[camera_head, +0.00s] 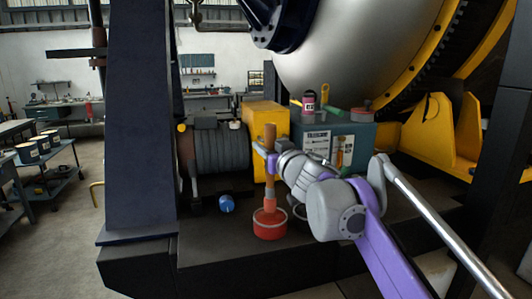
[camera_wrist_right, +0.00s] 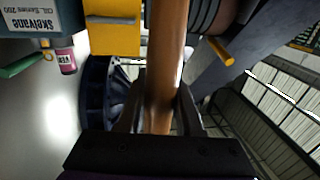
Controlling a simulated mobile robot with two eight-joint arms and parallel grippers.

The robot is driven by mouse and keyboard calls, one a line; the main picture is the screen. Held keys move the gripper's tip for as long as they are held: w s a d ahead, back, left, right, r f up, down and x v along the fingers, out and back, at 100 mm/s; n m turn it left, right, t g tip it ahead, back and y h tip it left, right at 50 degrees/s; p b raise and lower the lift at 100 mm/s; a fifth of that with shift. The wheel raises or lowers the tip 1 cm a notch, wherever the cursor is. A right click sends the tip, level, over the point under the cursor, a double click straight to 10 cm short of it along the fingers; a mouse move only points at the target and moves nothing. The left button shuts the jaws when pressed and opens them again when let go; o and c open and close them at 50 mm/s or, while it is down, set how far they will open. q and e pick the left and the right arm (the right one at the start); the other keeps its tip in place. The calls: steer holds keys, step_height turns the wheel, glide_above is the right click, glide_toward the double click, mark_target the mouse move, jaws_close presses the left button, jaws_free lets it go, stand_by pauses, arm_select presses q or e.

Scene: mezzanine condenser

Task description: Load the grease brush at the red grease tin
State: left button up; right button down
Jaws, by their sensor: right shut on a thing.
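The grease brush (camera_head: 269,188) is upright, with a long wooden handle. My right gripper (camera_head: 266,153) is shut on the handle at mid-height. The red grease tin (camera_head: 270,229) stands on the dark plinth directly below, with a pale rim. The brush's lower end overlaps the tin's open top and seems to reach into it; the bristles are hidden, so I cannot tell how deep. In the right wrist view, the wooden handle (camera_wrist_right: 166,60) runs between the two dark fingers of my right gripper (camera_wrist_right: 163,115). My left gripper is not in view.
A blue cylinder (camera_head: 226,203) lies left of the tin. Behind stand a ribbed motor (camera_head: 220,150), a yellow block (camera_head: 266,116) and a teal box (camera_head: 352,140) with a pink bottle (camera_head: 309,101) on top. A thick dark post (camera_head: 142,120) rises at left. The plinth's front strip is clear.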

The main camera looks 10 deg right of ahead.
mark_target(266, 128)
steer(key=shift+r+p, duration=0.35)
steer(key=shift+r, duration=2.05)
